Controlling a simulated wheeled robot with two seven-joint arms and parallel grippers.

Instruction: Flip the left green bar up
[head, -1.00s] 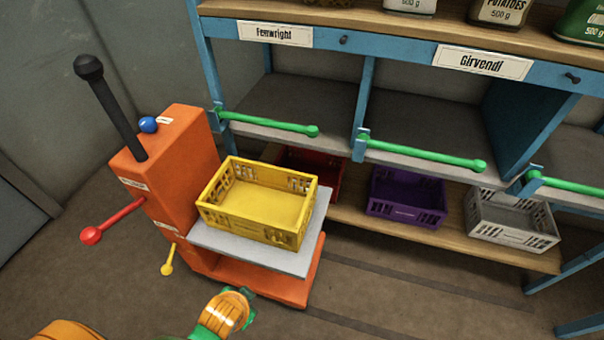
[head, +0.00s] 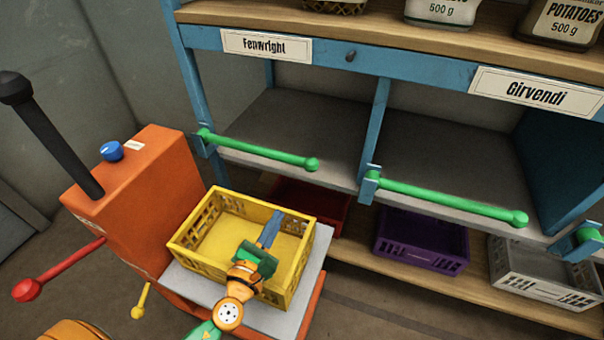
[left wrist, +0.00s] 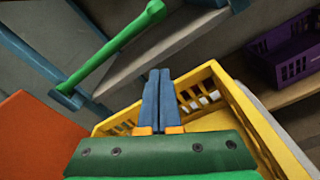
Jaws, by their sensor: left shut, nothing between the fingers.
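The left green bar (head: 258,150) lies across the front of the left shelf bay, under the Fenwright label. It is down, roughly level, with its pivot at the left post and a round knob at its right end. It also shows in the left wrist view (left wrist: 115,45), beyond the fingertips. My left gripper (head: 274,224) is over the yellow crate (head: 205,258), apart from the bar. Its blue fingers are together and empty in the left wrist view (left wrist: 158,90). My right gripper is not seen.
The yellow crate sits on the grey platform of an orange lift (head: 140,190) with a black lever. A second green bar (head: 450,200) crosses the Girvendi bay. Red (head: 312,205), purple (head: 420,240) and light grey (head: 545,275) crates stand on the lower shelf. Both shelf bays look empty.

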